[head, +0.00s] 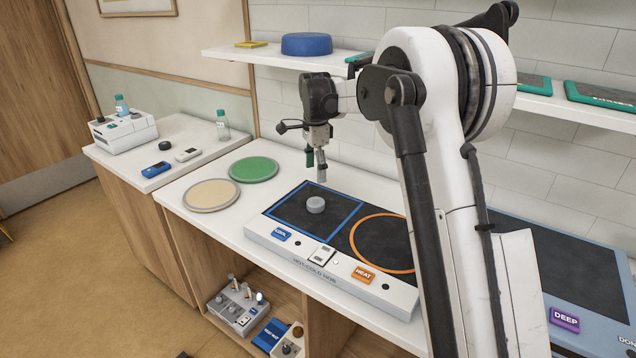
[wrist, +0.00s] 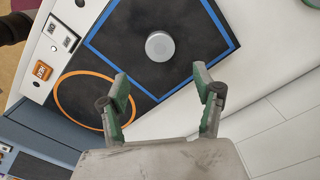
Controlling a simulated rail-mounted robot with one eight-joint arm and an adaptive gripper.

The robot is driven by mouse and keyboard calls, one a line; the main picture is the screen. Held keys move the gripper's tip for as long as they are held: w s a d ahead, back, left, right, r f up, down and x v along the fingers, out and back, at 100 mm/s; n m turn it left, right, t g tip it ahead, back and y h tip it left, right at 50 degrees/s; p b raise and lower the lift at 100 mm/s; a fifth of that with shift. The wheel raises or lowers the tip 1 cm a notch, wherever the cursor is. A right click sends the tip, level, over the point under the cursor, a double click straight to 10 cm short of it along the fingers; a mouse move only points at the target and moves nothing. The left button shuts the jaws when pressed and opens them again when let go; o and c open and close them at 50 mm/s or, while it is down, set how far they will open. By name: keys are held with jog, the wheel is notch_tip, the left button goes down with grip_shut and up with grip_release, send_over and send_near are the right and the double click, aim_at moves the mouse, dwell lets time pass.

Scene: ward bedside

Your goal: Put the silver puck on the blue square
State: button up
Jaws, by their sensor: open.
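The silver puck (head: 316,204) rests on the dark hob surface inside the outline of the blue square (head: 283,228), near the middle. In the wrist view the puck (wrist: 160,46) sits inside the blue outline (wrist: 234,45), apart from all its edges. My gripper (head: 316,165) is above the hob, higher than the puck and close to it in the head view. In the wrist view my gripper (wrist: 161,90) has its two green-padded fingers spread wide with nothing between them. The puck lies beyond the fingertips, untouched.
An orange circle (head: 352,245) marks the hob's other zone. The hob's front has a blue button (head: 281,235), a white rocker switch (head: 321,256) and an orange HEAT button (head: 363,275). Green (head: 254,169) and beige (head: 212,195) discs lie left. A shelf (head: 232,54) runs behind.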

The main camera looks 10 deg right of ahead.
jog(key=s+r+n+t, duration=0.2)
jog(key=s+r+n, duration=0.3)
jog(key=s, duration=0.5)
jog(key=s+r+n+t, duration=0.1)
jog(key=s+r+n, duration=0.2)
jog(key=s+r, duration=0.55)
jog(key=s+f+n+t, duration=0.2)
jog(key=s+f+n, duration=0.2)
jog(key=s, duration=0.8)
jog(key=s+f+n+t, duration=0.2)
jog(key=s+f+n, duration=0.2)
jog(key=s, duration=0.9)
jog(key=shift+f, duration=0.2)
jog(key=shift+s+a, duration=0.1)
notch_tip(320, 180, down, 3)
jog(key=b, duration=0.2)
jog(key=shift+r+b, duration=0.15)
jog(key=shift+b, duration=0.2)
